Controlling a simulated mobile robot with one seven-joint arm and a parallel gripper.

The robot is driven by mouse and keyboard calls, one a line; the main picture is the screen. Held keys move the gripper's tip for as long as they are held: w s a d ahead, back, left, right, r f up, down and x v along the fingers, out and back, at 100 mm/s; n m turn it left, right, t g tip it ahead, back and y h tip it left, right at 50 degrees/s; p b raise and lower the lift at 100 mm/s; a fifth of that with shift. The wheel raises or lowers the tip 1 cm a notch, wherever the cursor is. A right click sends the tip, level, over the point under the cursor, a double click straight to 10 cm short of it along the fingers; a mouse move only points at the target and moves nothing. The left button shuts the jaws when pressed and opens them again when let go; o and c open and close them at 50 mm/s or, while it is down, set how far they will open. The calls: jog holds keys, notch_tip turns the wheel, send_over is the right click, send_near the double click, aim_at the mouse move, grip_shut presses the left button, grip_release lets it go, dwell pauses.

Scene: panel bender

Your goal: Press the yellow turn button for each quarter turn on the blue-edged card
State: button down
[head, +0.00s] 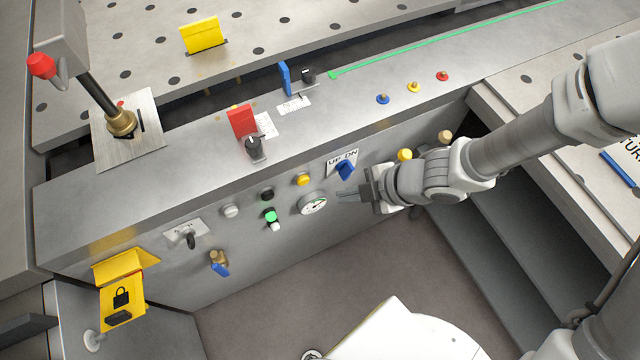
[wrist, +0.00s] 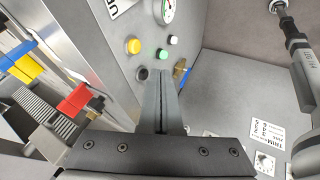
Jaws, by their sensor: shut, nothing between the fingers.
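A yellow button (head: 303,179) sits on the upright front panel, left of the blue switch and above the gauge. It also shows in the wrist view (wrist: 134,46), left of my fingers. I cannot read which is the turn button. A card with a blue edge (head: 621,168) lies at the right border, cut off; its quarter-turn marks are not readable. My gripper (head: 340,197) is shut and empty in front of the panel, right of the gauge, apart from the yellow button.
Near the yellow button are a gauge (head: 313,204), a black button (head: 267,194), a green button (head: 270,215) and a blue switch (head: 345,169). A blue-handled valve (head: 219,263) and a yellow lock box (head: 122,295) sit lower left. The space before the panel is open.

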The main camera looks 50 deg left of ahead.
aim_at(303, 181)
jog(key=s+a+f+b, duration=0.1)
jog(key=a+f+b, duration=0.2)
jog(key=a+f, duration=0.5)
jog(key=shift+s+a, duration=0.3)
jog(key=shift+a, duration=0.3)
jog(key=shift+a, duration=0.1)
